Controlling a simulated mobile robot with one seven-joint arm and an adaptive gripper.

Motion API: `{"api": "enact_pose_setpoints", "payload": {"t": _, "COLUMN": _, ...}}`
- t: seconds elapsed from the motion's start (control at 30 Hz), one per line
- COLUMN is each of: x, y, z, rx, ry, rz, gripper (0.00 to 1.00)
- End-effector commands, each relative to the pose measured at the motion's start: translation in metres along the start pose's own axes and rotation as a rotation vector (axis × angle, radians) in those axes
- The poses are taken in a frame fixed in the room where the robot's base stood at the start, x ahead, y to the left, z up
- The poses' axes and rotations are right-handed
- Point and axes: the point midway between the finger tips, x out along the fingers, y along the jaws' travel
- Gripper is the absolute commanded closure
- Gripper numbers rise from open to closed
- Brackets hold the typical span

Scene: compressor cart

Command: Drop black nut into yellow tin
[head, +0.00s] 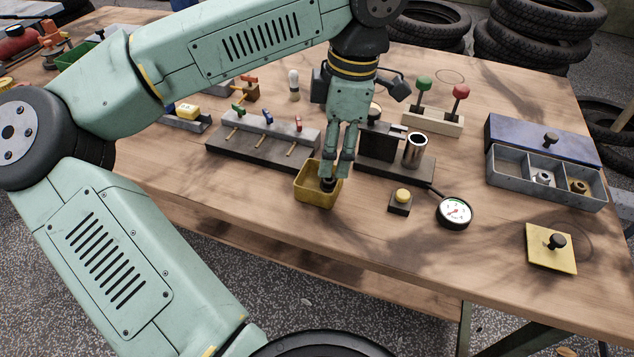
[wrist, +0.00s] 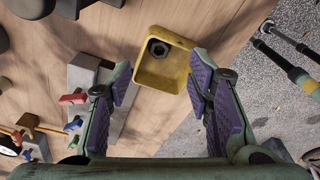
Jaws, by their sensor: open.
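The yellow tin (head: 309,194) stands on the wooden table near its front edge, below my gripper. In the wrist view the tin (wrist: 183,72) is seen from above, past the fingertips. The black nut (head: 328,184) is inside the tin. In the wrist view the nut (wrist: 159,48) lies at one corner of the tin's floor. My gripper (head: 336,172) points down over the tin in the head view.
A grey block with coloured levers (head: 262,142) stands left of the tin. A dark block with a metal cup (head: 415,150), a yellow button (head: 401,200) and a gauge (head: 454,211) stand right. A compartment tray (head: 510,168) holds other nuts.

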Motion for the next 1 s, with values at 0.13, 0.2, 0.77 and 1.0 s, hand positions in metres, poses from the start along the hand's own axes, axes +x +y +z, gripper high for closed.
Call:
{"api": "enact_pose_setpoints", "payload": {"t": 0.13, "x": -0.034, "y": 0.001, "z": 0.0, "rx": -0.001, "ry": 0.001, "rz": 0.004, "gripper": 0.53}}
{"api": "enact_pose_setpoints", "payload": {"t": 0.2, "x": -0.049, "y": 0.0, "z": 0.001, "rx": -0.001, "ry": 0.0, "rz": 0.003, "gripper": 0.53}}
{"api": "enact_pose_setpoints", "payload": {"t": 0.77, "x": -0.1, "y": 0.0, "z": 0.0, "rx": 0.001, "ry": 0.001, "rz": 0.0, "gripper": 0.53}}
{"api": "enact_pose_setpoints", "payload": {"t": 1.0, "x": -0.1, "y": 0.0, "z": 0.0, "rx": 0.001, "ry": 0.001, "rz": 0.0, "gripper": 0.53}}
